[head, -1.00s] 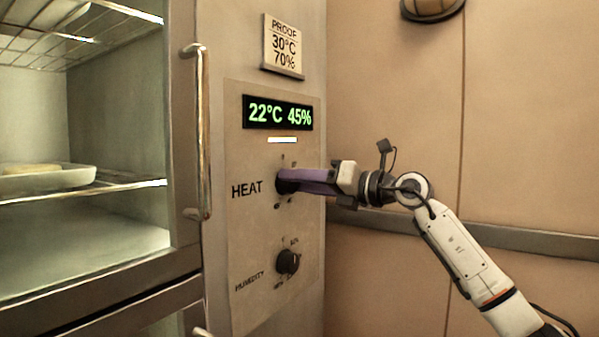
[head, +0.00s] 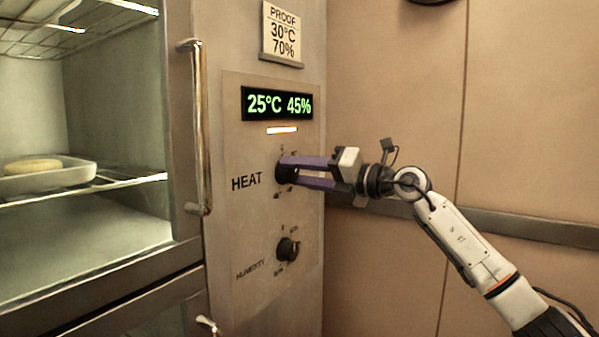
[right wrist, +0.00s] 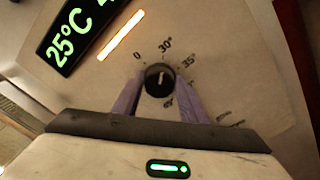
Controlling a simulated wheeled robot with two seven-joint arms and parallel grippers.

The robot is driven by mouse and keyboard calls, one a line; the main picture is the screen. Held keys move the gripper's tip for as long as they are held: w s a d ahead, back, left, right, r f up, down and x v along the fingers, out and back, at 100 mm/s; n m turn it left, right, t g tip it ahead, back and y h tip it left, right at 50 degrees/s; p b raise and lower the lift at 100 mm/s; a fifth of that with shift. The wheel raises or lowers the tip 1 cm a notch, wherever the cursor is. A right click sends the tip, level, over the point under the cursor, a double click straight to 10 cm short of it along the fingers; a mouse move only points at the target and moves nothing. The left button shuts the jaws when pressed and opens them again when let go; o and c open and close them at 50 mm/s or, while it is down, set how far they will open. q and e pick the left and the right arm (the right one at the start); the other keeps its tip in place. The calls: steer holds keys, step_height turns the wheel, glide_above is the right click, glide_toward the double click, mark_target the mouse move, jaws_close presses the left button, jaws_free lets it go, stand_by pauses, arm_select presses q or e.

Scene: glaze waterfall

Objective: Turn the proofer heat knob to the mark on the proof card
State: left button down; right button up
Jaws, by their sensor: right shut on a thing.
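The dark round heat knob (head: 280,171) is on the steel panel beside the word HEAT. My right gripper (head: 288,170) is shut on it, a purple finger on each side. The proof card (head: 283,32) reads 30°C and 70%. The display (head: 277,104) reads 25°C and 45%, with a lit orange-white bar below it. My left gripper is not in view.
The humidity knob (head: 288,249) is below the heat knob. A vertical door handle (head: 201,125) stands left of the panel. Behind the glass, a tray (head: 80,178) with a round of dough rests on a rack. A metal rail (head: 530,228) runs along the right wall.

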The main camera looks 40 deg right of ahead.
steer(key=o, duration=1)
steer(key=shift+o, duration=0.2)
steer(key=b+v, duration=0.5)
steer(key=v, duration=0.5)
steer(key=shift+s, duration=0.15)
steer(key=shift+f, duration=0.1)
